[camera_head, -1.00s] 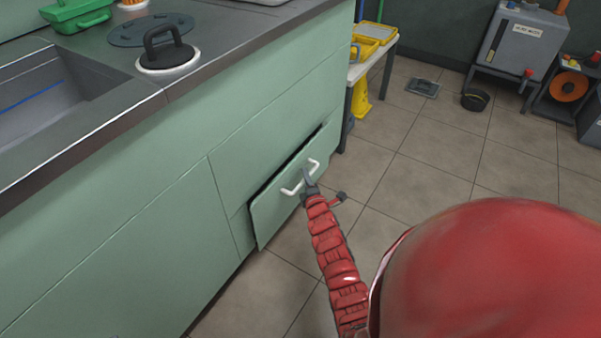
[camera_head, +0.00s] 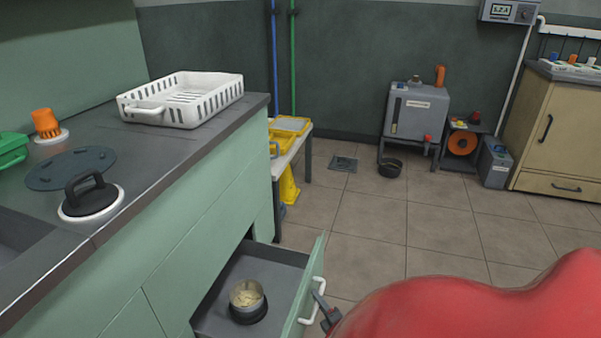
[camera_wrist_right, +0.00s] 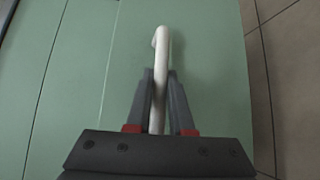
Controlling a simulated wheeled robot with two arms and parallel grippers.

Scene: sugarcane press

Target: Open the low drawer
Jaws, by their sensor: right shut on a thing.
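The low drawer (camera_head: 306,285) of the green counter is pulled well out, and its grey inside shows. A small metal pot with pale contents (camera_head: 247,300) stands in it. My right gripper (camera_head: 322,302) is at the white handle (camera_head: 316,292) on the drawer's front. In the right wrist view, my right gripper (camera_wrist_right: 159,100) has its two fingers on either side of the white handle (camera_wrist_right: 162,60), shut on it, against the green drawer front (camera_wrist_right: 215,60). My red right arm hides the floor in front. My left gripper is not in view.
The countertop (camera_head: 150,150) holds a white basket (camera_head: 185,100), a black-handled lid (camera_head: 92,196) and an orange-topped item (camera_head: 46,124). A small table with yellow containers (camera_head: 288,130) stands beyond the counter. Tiled floor (camera_head: 400,225) is open to the right.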

